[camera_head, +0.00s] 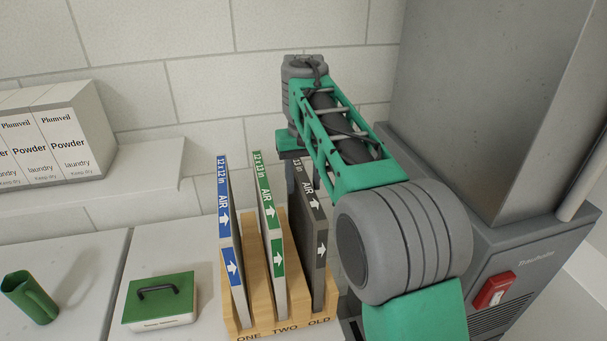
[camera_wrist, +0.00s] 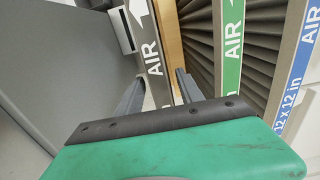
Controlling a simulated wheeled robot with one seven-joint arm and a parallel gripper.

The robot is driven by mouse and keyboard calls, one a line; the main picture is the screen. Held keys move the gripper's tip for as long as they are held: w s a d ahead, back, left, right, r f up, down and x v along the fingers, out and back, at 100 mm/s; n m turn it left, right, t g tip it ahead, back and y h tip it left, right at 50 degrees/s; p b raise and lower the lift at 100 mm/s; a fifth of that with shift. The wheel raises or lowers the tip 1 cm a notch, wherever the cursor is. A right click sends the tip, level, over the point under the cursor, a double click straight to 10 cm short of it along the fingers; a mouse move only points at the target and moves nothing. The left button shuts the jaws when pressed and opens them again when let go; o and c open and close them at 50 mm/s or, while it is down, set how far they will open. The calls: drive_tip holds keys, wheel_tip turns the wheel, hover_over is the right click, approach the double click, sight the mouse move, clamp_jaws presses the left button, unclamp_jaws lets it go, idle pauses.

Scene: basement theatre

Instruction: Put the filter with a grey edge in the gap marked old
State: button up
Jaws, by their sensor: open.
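The filter with a grey edge (camera_head: 319,234) stands upright in the wooden rack (camera_head: 283,325), in the gap above the word OLD. Its grey edge also shows in the wrist view (camera_wrist: 151,48), with the word AIR and an arrow. My gripper (camera_wrist: 159,77) is open, with one finger on each side of this filter's near-top part. I cannot tell whether either finger touches it. In the head view my gripper is behind the filter's top and largely hidden by my arm. A green-edged filter (camera_head: 269,222) stands above TWO and a blue-edged filter (camera_head: 230,240) above ONE.
A grey furnace-like cabinet (camera_head: 495,265) with a red switch stands close at the right. A green-lidded box (camera_head: 160,300) and a green cup (camera_head: 30,298) stand at the left. Powder boxes (camera_head: 52,140) sit on a shelf (camera_head: 125,170). The wall is behind the rack.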

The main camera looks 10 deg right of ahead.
wheel_tip(320, 180, up, 6)
drive_tip(key=p, duration=0.5)
drive_tip(key=shift+r, duration=0.1)
wheel_tip(320, 180, up, 6)
drive_tip(key=s+f+t, duration=0.1)
drive_tip(key=s, duration=0.2)
drive_tip(key=s+f, duration=0.1)
drive_tip(key=s, duration=0.2)
drive_tip(key=s+f+t, duration=0.1)
drive_tip(key=s, duration=0.2)
drive_tip(key=shift+s+f+t, duration=0.15)
drive_tip(key=shift+f+t, duration=0.1)
drive_tip(key=shift+t, duration=0.05)
drive_tip(key=s+f+t, duration=0.2)
drive_tip(key=s+f, duration=0.7)
drive_tip(key=f, duration=0.2)
drive_tip(key=shift+s, duration=0.35)
